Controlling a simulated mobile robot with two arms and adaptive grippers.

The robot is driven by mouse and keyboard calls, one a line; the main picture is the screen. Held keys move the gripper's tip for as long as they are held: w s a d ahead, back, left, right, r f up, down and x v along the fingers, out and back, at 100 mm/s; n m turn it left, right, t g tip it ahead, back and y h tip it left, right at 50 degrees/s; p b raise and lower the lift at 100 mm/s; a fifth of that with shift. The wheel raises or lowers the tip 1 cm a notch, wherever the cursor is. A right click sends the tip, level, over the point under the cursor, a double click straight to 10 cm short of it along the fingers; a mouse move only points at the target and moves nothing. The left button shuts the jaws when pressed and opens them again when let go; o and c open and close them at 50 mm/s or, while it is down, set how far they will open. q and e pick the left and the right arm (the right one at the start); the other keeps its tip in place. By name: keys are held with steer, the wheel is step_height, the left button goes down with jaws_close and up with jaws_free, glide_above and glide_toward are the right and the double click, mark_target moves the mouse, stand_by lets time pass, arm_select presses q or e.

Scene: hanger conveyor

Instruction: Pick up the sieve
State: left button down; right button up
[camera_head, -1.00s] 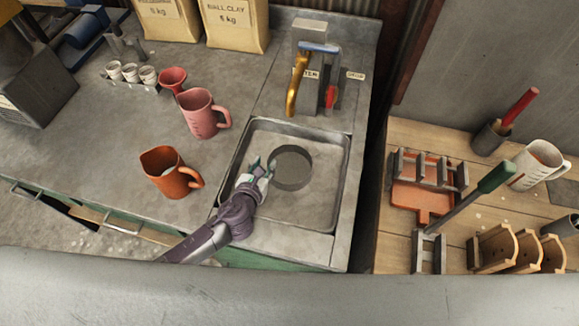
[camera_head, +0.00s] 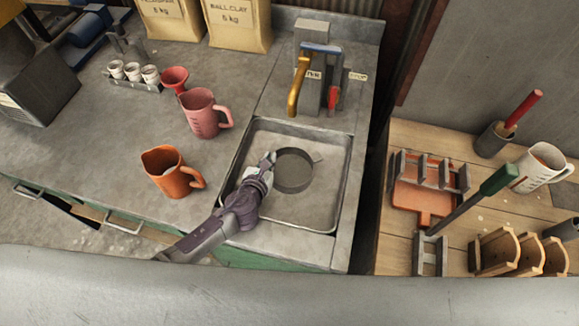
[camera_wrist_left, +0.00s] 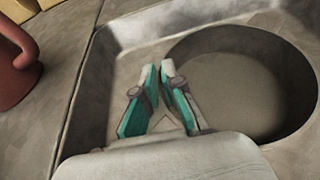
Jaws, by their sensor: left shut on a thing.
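The sieve (camera_head: 294,187) is a round dark grey ring in the sink basin (camera_head: 322,213), with a small tab on its right side. My left gripper (camera_head: 270,158) is at its left edge in the head view. In the left wrist view the sieve (camera_wrist_left: 295,88) fills the right side. There the teal-padded fingers of my left gripper (camera_wrist_left: 160,75) are close together at its left wall. The fingers look shut on the sieve's rim, though the contact itself is hard to see. My right gripper is not in view.
An orange jug (camera_head: 170,174) and a pink jug (camera_head: 202,116) stand left of the sink. A gold tap (camera_head: 298,85) rises behind the basin. A wooden bench (camera_head: 400,240) with tools and racks is at the right.

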arm_select(q)
steer(key=shift+r, duration=0.65)
step_height(320, 180, up, 3)
steer(key=shift+f+p, duration=0.1)
steer(key=shift+p, duration=0.55)
steer(key=s+d+r+b, duration=0.1)
steer(key=s+d+r, duration=0.3)
steer(key=d+r, duration=0.3)
steer(key=d, duration=0.4)
